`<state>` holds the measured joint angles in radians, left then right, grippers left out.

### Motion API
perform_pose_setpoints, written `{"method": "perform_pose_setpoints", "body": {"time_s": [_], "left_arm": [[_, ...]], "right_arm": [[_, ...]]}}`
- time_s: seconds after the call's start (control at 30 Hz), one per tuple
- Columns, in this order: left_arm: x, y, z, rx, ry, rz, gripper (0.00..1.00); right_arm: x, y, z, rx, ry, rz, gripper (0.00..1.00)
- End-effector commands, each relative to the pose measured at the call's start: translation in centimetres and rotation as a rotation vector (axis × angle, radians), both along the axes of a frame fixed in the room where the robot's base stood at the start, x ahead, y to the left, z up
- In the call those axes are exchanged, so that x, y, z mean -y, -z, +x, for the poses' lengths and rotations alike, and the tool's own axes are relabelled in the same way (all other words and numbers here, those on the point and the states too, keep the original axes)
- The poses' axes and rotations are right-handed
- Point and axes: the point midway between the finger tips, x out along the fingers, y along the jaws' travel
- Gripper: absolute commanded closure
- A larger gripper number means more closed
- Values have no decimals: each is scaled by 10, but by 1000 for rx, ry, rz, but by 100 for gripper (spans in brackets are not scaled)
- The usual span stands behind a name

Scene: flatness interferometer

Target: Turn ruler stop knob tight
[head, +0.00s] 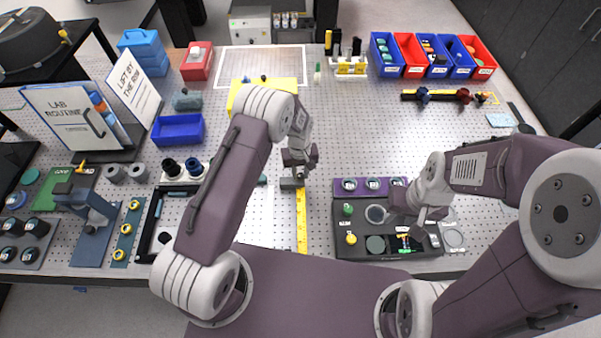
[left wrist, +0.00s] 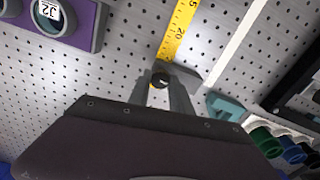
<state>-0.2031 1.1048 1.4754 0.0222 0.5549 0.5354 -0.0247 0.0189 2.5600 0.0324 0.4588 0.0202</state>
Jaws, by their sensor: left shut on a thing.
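A yellow ruler (head: 301,222) lies on the perforated metal table and runs from my left gripper toward the table's front edge. It also shows in the left wrist view (left wrist: 178,32). At its far end is a grey stop block (head: 289,184), also in the left wrist view (left wrist: 187,76). A small black knob (left wrist: 160,80) on the stop sits between my left gripper's fingertips. My left gripper (head: 299,172) points down and is shut on this knob. My right gripper (head: 424,219) is over the dark tray at the right; its jaws are unclear.
The dark tray (head: 345,245) holds round optics and small parts. A purple rack (head: 373,182) with round pieces lies behind it. A blue bin (head: 178,129) stands at left. Blue and red bins (head: 386,54) stand at the back right. The table's centre right is clear.

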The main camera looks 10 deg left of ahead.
Motion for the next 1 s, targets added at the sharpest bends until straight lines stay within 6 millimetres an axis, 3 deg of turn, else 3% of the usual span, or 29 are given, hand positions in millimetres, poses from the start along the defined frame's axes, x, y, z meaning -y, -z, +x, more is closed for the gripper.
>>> {"method": "perform_pose_setpoints", "body": {"time_s": [0.37,1.0], "left_arm": [[1,2,1,2,178,-1,100],[1,1,1,1,781,-1,100]], "right_arm": [[0,15,0,0,0,0,64],[0,47,0,0,0,0,64]]}}
